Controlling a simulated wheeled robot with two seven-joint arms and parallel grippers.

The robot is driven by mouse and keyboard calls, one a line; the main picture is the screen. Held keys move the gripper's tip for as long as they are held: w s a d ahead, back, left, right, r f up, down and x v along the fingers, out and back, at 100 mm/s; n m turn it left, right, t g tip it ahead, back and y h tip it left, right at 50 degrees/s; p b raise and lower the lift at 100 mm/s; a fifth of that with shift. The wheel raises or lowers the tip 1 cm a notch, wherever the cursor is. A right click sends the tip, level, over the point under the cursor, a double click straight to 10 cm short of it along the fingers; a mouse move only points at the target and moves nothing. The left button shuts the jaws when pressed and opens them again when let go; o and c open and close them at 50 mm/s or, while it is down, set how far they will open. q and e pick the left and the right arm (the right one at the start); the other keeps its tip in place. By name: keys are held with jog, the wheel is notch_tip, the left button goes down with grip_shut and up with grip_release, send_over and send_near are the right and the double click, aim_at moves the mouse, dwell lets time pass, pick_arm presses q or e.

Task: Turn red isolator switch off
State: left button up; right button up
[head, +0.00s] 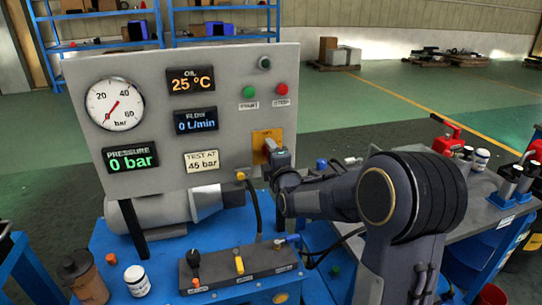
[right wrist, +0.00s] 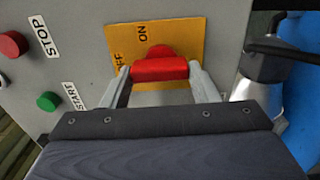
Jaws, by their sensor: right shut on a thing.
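The red isolator switch (right wrist: 160,68) sits on a yellow plate (right wrist: 186,40) marked ON and OFF on the grey panel. In the right wrist view, its red handle lies crosswise between the two fingers of my right gripper (right wrist: 160,76), which is shut on it. In the head view, the switch (head: 270,145) shows only in part on its yellow plate (head: 261,136), with my right gripper (head: 274,150) in front of it. I cannot tell whether the handle points to ON or OFF. My left gripper is not in view.
The panel (head: 225,80) also carries a green START button (head: 249,92), a red STOP button (head: 281,89), a gauge (head: 114,104) and displays. Below stands a control box (head: 240,265) with levers. A side bench (head: 485,190) with bottles is at right.

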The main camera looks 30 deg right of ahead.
dwell(0.3)
jog(key=o, duration=1)
jog(key=shift+s, duration=0.1)
jog(key=v, duration=0.7)
jog(key=shift+s+a, duration=0.1)
jog(key=shift+s, duration=0.2)
